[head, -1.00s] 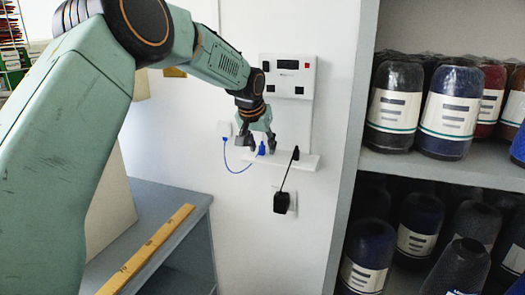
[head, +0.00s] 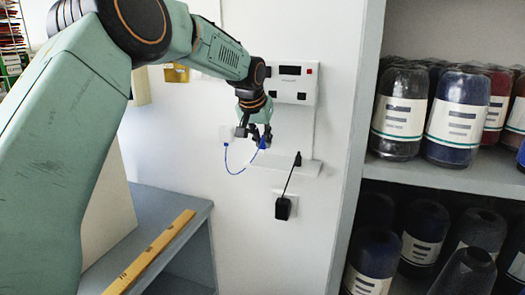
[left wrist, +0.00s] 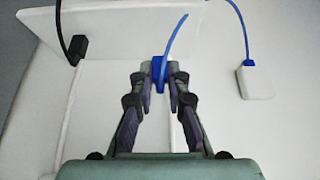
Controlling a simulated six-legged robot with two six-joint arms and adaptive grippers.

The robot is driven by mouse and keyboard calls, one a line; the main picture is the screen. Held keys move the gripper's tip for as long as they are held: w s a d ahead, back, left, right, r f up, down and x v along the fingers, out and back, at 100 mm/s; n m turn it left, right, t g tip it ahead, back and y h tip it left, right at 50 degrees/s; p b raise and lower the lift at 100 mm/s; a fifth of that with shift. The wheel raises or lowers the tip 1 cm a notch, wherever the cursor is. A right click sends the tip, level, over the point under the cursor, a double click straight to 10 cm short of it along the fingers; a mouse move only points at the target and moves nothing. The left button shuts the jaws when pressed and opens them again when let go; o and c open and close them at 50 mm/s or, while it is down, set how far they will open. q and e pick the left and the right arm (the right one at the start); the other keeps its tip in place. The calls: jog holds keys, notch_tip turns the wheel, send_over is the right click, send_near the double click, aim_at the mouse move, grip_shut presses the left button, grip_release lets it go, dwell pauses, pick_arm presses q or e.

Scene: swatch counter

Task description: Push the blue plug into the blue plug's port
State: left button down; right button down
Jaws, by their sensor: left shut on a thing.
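The blue plug (head: 263,144) is held between the fingertips of my left gripper (head: 258,134), which is shut on it, close to the white wall. In the left wrist view the blue plug (left wrist: 158,68) shows between the tips of the gripper (left wrist: 159,80), with its blue cable rising from it. The cable (head: 235,172) loops to a white box (head: 226,133) on the wall. A white panel (head: 291,84) with a dark display and dark openings is on the wall above, partly behind my arm. I cannot tell which opening is the blue plug's port. My right gripper is not in view.
A black plug (head: 298,159) stands on the small white ledge (head: 306,168), its cable running to a black adapter (head: 282,208) below. Shelves with dark spools (head: 457,116) stand at right. A yellow ruler (head: 150,252) lies on the grey counter (head: 150,196) at left.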

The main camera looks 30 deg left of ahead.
pick_arm(q)
notch_tip(320, 180, up, 6)
jog(key=shift+r, duration=0.25)
jog(key=shift+s+d, duration=0.1)
jog(key=shift+d, duration=0.1)
jog(key=shift+s, duration=0.1)
